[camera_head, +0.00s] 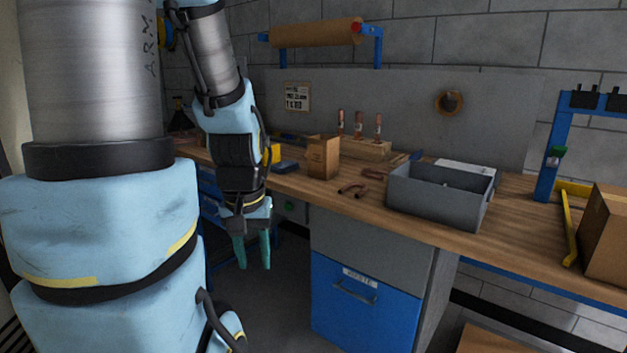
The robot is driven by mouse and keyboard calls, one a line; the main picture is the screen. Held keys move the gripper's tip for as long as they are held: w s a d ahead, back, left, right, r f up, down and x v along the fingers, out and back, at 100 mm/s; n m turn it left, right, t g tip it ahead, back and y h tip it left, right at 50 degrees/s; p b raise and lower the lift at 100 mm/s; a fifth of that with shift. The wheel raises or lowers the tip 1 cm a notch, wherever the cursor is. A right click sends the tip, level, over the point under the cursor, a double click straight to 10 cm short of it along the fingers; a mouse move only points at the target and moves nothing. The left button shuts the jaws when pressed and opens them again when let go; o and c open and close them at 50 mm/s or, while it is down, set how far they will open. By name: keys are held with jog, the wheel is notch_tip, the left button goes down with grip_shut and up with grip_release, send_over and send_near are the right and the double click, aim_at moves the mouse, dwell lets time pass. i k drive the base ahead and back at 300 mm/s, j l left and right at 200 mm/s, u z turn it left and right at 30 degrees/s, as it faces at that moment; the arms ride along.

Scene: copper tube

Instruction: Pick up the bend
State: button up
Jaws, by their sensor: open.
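A small copper-coloured curved piece, which looks like the bend (352,190), lies on the wooden workbench (290,185) near its front edge, between a cardboard box and a grey bin. My gripper (254,262) hangs pointing down in front of the bench, left of the bend and lower in the picture. Its two teal fingers are apart with nothing between them. Another small reddish-brown piece (373,174) lies just behind the bend; its exact shape is too small to tell.
The cardboard box (323,157) stands left of the bend, the grey bin (432,199) right. Upright copper-coloured pieces (358,125) stand in a wooden block (372,149) behind. A blue drawer (365,305) is below the bench. A larger carton (607,235) stands far right.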

aim_at(366, 187)
jog(key=u, duration=0.4)
jog(key=l+u, duration=0.45)
jog(key=k+l+u, duration=0.15)
jog(key=u, duration=0.25)
jog(key=k+l+u, duration=0.2)
jog(key=l+u, duration=0.25)
jog(key=k+l, duration=0.25)
